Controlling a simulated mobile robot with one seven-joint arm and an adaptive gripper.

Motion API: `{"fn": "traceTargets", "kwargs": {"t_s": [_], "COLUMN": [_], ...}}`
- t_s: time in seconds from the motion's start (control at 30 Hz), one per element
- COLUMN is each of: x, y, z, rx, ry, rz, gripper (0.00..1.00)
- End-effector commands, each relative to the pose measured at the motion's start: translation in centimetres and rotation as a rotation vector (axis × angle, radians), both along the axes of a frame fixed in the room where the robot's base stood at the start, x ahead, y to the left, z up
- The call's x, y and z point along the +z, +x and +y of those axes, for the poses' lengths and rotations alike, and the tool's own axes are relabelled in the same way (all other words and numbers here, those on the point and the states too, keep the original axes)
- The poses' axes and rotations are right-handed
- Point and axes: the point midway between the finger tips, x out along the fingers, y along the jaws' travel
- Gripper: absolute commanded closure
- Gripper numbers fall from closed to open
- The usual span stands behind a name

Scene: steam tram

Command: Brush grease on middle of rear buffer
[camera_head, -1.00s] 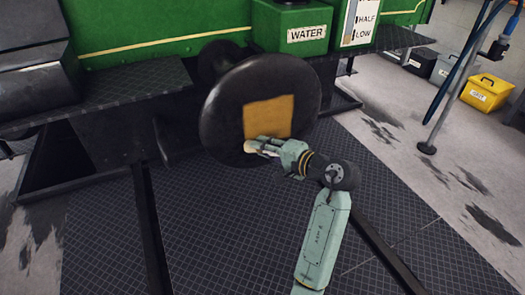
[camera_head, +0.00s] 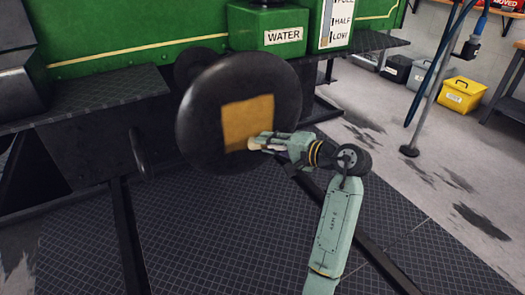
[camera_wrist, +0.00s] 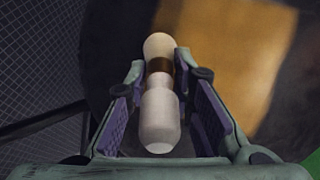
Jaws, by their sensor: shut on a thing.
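The rear buffer (camera_head: 205,120) is a large dark round disc on the green tram. A yellow-brown square patch of grease (camera_head: 247,120) covers its middle. My gripper (camera_head: 268,143) is at the patch's lower right in the head view. It is shut on a pale brush (camera_wrist: 158,122) with a brown band. In the wrist view the brush lies between both fingers, its rounded far end pointing at the buffer's dark face, left of the grease patch (camera_wrist: 225,50). I cannot tell whether the brush touches the buffer.
Yellow (camera_head: 461,95), grey and black boxes sit on the floor at right, past a metal pole (camera_head: 428,100). Dark floor plates below are clear.

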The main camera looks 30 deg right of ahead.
Motion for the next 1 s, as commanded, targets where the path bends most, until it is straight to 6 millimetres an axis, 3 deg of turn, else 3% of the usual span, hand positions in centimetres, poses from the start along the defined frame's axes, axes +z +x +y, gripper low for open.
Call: {"fn": "traceTargets", "kwargs": {"t_s": [0.53, 1.0], "x": [-0.2, -0.1], "y": [0.3, 0.0], "z": [-3.6, -3.9], "rx": [0.001, 0.001], "ry": [-0.001, -0.002], "rz": [0.000, -0.001], "gripper": [1.00, 1.00]}}
